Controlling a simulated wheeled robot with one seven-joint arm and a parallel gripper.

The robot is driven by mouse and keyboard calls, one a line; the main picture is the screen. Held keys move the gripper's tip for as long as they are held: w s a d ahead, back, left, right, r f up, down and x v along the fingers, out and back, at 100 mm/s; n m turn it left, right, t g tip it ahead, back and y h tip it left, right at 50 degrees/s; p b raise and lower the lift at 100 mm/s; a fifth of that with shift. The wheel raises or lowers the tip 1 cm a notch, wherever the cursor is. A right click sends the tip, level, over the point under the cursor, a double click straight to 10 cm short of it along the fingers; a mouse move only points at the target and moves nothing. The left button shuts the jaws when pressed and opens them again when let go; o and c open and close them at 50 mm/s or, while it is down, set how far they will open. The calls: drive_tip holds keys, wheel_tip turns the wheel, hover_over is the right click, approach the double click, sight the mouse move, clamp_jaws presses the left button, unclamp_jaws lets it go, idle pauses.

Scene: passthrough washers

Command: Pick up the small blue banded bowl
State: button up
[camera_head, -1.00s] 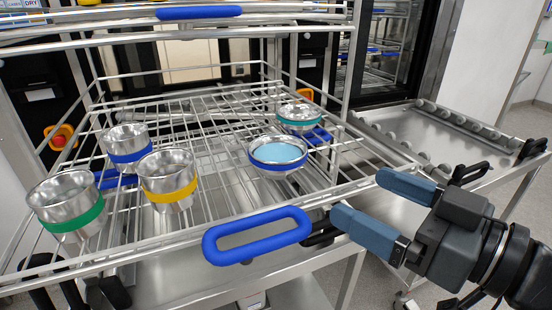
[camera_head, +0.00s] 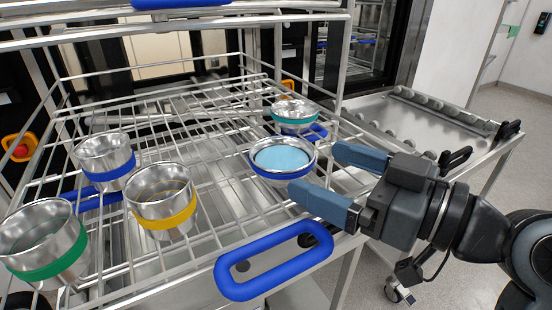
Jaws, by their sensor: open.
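A shallow bowl with a blue band (camera_head: 268,170) and a light blue inside stands upright on the wire rack, right of the middle. Another, deeper steel bowl with a blue band (camera_head: 108,172) stands on the rack at the left. My gripper (camera_head: 314,172) is open and empty, just to the right of the shallow blue banded bowl. Its two blue-grey fingers point left, one towards the bowl's far right side and one near its front right. I cannot tell whether a fingertip touches the bowl.
A yellow banded bowl (camera_head: 163,216) and a green banded bowl (camera_head: 42,257) stand front left on the rack (camera_head: 215,190). A teal banded bowl (camera_head: 296,121) stands behind the shallow one. A blue handle (camera_head: 272,285) is at the rack's front edge. Uprights rise behind.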

sight(298, 158)
drive_tip(key=p+x, duration=0.1)
drive_tip(key=x, duration=0.4)
drive_tip(key=shift+w+a+r+p, duration=0.1)
drive_tip(key=shift+a+r+p, duration=0.1)
drive_tip(key=shift+p, duration=0.1)
drive_tip(key=shift+w+a+f, duration=0.15)
drive_tip(key=shift+w+a, duration=0.2)
drive_tip(key=shift+a, duration=0.1)
drive_tip(key=shift+c, duration=0.4)
drive_tip(key=c, duration=0.7)
